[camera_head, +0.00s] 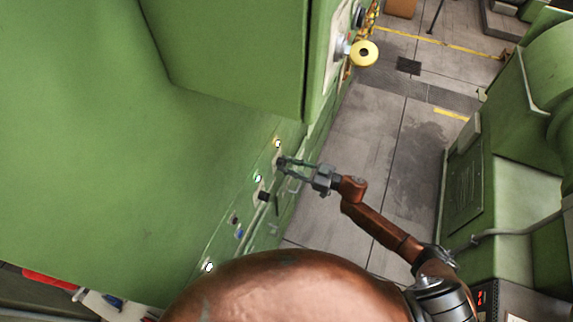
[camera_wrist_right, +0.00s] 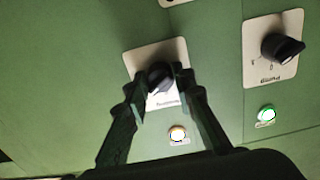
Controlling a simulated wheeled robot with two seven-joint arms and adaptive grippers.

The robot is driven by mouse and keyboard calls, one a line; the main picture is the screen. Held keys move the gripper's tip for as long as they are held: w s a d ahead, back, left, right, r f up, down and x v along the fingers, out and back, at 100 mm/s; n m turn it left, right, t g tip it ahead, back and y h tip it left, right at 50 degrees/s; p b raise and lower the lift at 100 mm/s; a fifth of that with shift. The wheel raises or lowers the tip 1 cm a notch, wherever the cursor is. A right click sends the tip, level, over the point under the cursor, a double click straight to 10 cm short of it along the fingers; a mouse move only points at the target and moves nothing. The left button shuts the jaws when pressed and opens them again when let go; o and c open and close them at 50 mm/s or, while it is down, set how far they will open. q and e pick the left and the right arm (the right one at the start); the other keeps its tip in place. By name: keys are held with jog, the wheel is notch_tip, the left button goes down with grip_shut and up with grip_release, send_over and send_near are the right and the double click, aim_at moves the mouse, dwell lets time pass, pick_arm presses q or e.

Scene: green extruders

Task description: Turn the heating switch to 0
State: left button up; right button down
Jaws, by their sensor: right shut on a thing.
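A black rotary switch (camera_wrist_right: 160,77) on a pale label plate (camera_wrist_right: 138,60) sits between the fingers of my right gripper (camera_wrist_right: 160,92) in the right wrist view. The fingers are shut on this switch, and its label below is partly covered and too small to read. In the head view my right gripper (camera_head: 284,162) reaches left to the green panel (camera_head: 265,150), and the switch is mostly hidden by the fingers. My left gripper is not in view.
Another black switch (camera_wrist_right: 282,47), labelled Pump, sits to the right with a green lamp (camera_wrist_right: 266,115) below it. Open floor (camera_head: 385,135) lies right of the panel.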

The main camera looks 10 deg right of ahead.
jog(key=shift+n, duration=0.3)
jog(key=n+b, duration=0.6)
jog(key=n, duration=0.5)
jog(key=shift+w+d+b, duration=0.1)
jog(key=shift+b, duration=0.3)
jog(key=shift+n, duration=0.3)
jog(key=c, duration=1.6)
grip_release()
jog(key=v, duration=1.2)
